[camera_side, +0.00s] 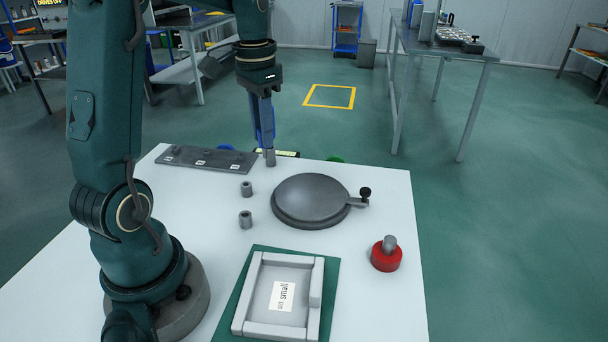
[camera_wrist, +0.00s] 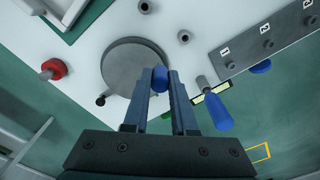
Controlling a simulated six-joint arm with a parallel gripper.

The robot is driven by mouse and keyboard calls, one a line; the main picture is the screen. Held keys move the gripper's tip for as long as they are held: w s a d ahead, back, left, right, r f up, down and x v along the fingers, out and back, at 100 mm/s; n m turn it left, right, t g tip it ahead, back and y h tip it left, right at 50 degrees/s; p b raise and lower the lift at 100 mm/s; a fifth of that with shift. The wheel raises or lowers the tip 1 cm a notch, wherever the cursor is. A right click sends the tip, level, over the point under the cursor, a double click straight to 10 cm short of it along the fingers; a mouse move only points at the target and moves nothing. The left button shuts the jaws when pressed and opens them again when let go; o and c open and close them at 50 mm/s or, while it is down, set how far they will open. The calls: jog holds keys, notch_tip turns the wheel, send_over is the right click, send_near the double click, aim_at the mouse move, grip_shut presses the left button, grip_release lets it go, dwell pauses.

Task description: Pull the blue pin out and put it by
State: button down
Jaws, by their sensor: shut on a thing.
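My gripper (camera_side: 268,160) points down over the far edge of the white table, right of the grey numbered strip. In the wrist view its fingers (camera_wrist: 161,82) are shut on a blue piece, the blue pin (camera_wrist: 160,76), whose rounded end shows between the fingertips. The fingers hide most of the pin. In the side view I cannot clearly separate it from the fingers, nor tell whether its lower end touches anything. A separate piece with a blue handle (camera_wrist: 218,112) and a grey shaft shows beside the right finger in the wrist view.
A grey strip (camera_side: 205,160) with numbered labels and short pegs lies at the back left. The right front is clear.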

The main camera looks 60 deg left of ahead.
jog(key=s+a, duration=0.1)
jog(key=s+a+n, duration=0.1)
jog(key=a, duration=0.1)
jog(key=s+a+f+n, duration=0.1)
jog(key=a, duration=0.1)
jog(key=shift+d+f, duration=0.1)
jog(key=shift+f, duration=2.85)
jog(key=shift+f, duration=1.9)
jog(key=c, duration=0.6)
grip_release()
jog(key=shift+c, duration=0.2)
